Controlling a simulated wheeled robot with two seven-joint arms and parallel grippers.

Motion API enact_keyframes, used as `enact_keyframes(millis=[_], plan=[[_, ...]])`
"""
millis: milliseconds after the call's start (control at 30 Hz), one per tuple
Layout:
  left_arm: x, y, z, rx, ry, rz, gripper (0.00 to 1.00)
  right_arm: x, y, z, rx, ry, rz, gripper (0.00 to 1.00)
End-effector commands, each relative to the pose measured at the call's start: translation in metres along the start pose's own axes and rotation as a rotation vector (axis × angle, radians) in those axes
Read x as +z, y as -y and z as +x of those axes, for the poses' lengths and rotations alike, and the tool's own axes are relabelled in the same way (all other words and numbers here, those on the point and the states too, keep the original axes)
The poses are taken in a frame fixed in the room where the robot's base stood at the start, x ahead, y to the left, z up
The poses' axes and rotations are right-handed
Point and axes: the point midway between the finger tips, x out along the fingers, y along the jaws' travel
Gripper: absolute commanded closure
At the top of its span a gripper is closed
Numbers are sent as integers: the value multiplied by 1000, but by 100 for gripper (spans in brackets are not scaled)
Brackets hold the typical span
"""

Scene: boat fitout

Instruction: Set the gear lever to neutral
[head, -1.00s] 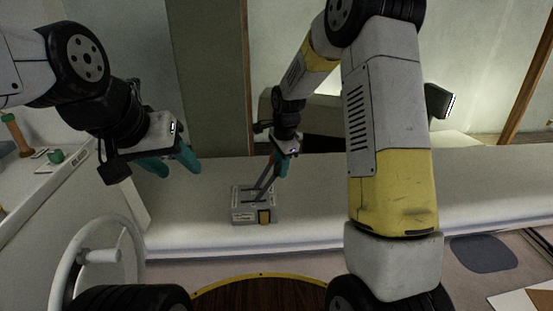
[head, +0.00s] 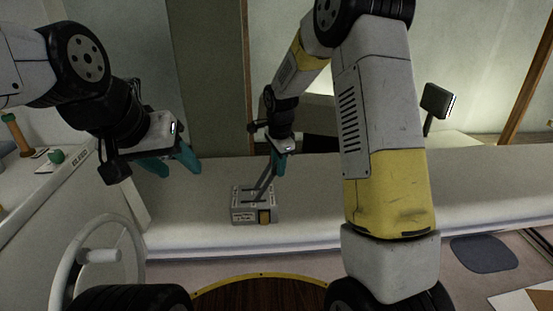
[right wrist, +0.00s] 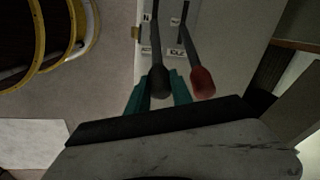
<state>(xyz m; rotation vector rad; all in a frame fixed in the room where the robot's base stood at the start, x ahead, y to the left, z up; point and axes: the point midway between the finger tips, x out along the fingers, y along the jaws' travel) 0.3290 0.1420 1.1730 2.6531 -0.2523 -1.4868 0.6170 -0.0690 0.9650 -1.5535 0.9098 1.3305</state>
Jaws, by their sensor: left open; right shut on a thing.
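The grey control box (head: 243,216) sits on the pale bench in the head view, with levers rising from its slotted top. In the right wrist view, the gear lever (right wrist: 157,55) has a black knob and stands in a slot by an "N" label. My right gripper (head: 279,164) is shut on the gear lever near its knob; its teal fingers (right wrist: 158,92) lie on both sides of it in the wrist view. The lever's exact position in its slot is hard to read. My left gripper (head: 174,166) is open and empty, left of the box.
A second lever with a red knob (right wrist: 202,82) stands close beside the right gripper, by an "IDLE" label. A white steering wheel (head: 62,270) is at the lower left. A green-knobbed item (head: 56,156) is at far left. The bench right of the box is partly behind my right arm.

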Motion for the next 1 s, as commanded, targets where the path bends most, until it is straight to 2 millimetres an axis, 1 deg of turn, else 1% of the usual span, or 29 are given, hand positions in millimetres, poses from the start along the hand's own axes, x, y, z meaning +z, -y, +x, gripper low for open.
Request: enact_keyframes(millis=[33, 267, 633, 833, 1000], plan=[[0, 0, 0, 0, 0, 0, 52, 6, 3, -3, 5, -19, -11, 100], [0, 0, 0, 0, 0, 0, 52, 27, 13, -12, 47, -140, -35, 100], [0, 0, 0, 0, 0, 0, 52, 64, 29, -20, 127, -351, -67, 100], [0, 0, 0, 0, 0, 0, 52, 78, 34, -21, 124, -340, -62, 100], [0, 0, 0, 0, 0, 0, 52, 84, 36, -21, 124, -338, -62, 100]])
